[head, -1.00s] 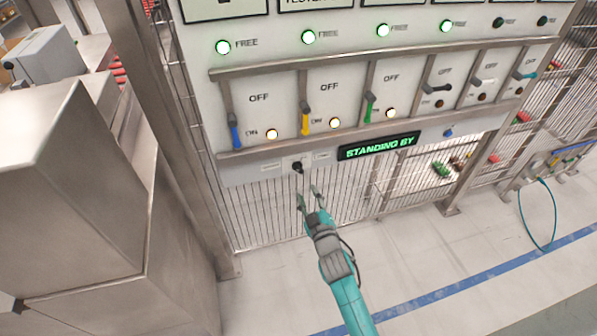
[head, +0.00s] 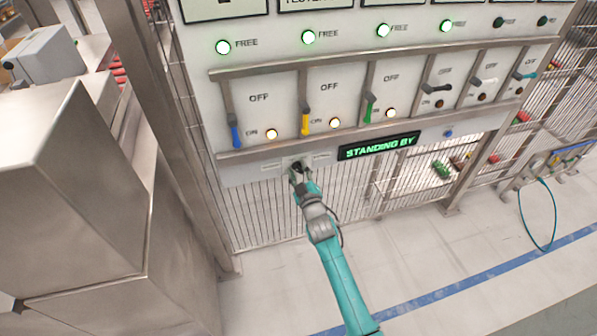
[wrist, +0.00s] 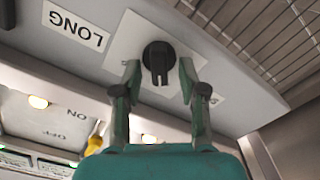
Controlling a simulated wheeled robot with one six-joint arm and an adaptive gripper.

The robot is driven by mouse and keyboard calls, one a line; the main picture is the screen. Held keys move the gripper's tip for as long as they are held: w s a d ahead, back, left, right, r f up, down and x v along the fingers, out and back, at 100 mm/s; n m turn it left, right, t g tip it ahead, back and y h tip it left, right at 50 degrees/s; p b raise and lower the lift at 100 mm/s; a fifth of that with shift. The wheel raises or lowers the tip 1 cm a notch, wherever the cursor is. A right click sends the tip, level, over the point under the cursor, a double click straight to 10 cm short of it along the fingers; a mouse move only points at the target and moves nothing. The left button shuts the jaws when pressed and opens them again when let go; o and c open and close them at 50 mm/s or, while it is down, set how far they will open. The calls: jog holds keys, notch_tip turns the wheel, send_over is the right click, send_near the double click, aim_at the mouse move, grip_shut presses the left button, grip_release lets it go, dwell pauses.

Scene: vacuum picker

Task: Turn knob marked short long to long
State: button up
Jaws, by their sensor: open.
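The round black knob (wrist: 158,56) sits on a pale plate on the panel's underside strip. In the wrist view its raised grip points down, toward my gripper. My gripper (wrist: 159,74) is open, with one finger on each side of the knob; I cannot tell whether they touch it. The LONG label (wrist: 73,25) is left of the knob and appears upside down. Another white label (wrist: 227,100) is partly hidden behind the right finger. In the head view my gripper (head: 300,176) is at the knob, below the panel, and its fingers largely cover it.
Above are levers, including blue (head: 235,133), yellow (head: 305,122) and green (head: 369,108) ones, behind a metal rail (head: 330,143). A steel cabinet (head: 70,190) stands left.

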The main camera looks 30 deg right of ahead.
grip_shut()
jog(key=shift+r+m, duration=0.1)
jog(key=shift+m, duration=0.2)
jog(key=m, duration=0.2)
jog(key=shift+d+m, duration=0.1)
jog(key=shift+m, duration=0.3)
jog(key=m, duration=0.3)
jog(key=shift+d+r+m, duration=0.1)
jog(key=shift+d+m, duration=0.05)
jog(key=shift+m, duration=0.25)
jog(key=m, duration=0.6)
jog(key=shift+s+d+m, duration=0.1)
jog(key=shift+d+m, duration=0.1)
jog(key=shift+m, duration=0.2)
